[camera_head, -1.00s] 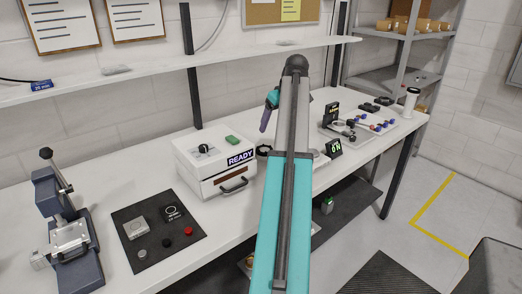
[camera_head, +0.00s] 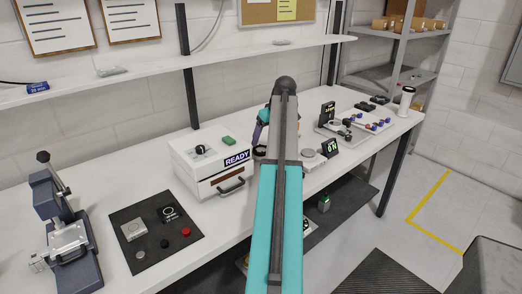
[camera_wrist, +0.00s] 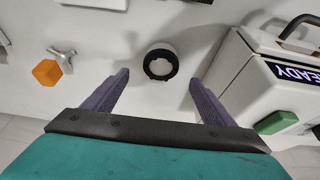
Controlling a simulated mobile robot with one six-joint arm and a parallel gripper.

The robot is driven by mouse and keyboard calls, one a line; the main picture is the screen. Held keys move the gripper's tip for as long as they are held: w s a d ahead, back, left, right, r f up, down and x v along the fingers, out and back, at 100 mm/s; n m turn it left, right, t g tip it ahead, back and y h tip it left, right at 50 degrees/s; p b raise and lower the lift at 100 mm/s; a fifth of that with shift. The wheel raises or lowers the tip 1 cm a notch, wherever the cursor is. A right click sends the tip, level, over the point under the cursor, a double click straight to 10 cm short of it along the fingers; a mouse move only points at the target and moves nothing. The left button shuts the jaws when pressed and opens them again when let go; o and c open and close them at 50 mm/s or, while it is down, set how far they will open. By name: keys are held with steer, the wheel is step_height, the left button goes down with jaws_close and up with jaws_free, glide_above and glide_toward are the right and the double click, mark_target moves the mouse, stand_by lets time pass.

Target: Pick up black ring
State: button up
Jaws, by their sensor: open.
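A black ring (camera_wrist: 160,64) with a pale centre is on the white bench in the wrist view, ahead of and between my gripper's fingertips. My gripper (camera_wrist: 158,78) is open, its two purple fingers spread on either side of the ring, with nothing between them. In the head view, my gripper (camera_head: 258,134) is mostly hidden behind my teal arm, with one purple finger showing. The ring's dark edge (camera_head: 258,153) shows just below that finger, beside the white box. The exact gap between fingers and ring cannot be told.
A white box (camera_head: 209,163) marked READY, with a green block on top, stands close by. A dark mat (camera_head: 150,250) holds several small parts.

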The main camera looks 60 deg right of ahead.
mark_target(261, 149)
steer(key=shift+w+f, duration=0.15)
steer(key=shift+f, duration=0.25)
steer(key=shift+f, duration=0.1)
steer(key=shift+p+x, duration=0.8)
steer(key=shift+x, duration=1.7)
steer(key=c, duration=1.1)
steer(key=shift+r+b, duration=0.4)
steer(key=shift+r, duration=0.55)
steer(key=shift+d+b+v, duration=0.2)
steer(key=shift+b+v, duration=0.15)
steer(key=shift+v, duration=0.5)
steer(key=s+d+b, duration=0.1)
steer(key=s, duration=0.4)
steer(key=s+d+r, duration=0.1)
steer(key=s, duration=0.4)
steer(key=s+d+b, duration=0.1)
steer(key=s, duration=0.4)
steer(key=shift+r+b, duration=0.3)
steer(key=shift+b, duration=0.05)
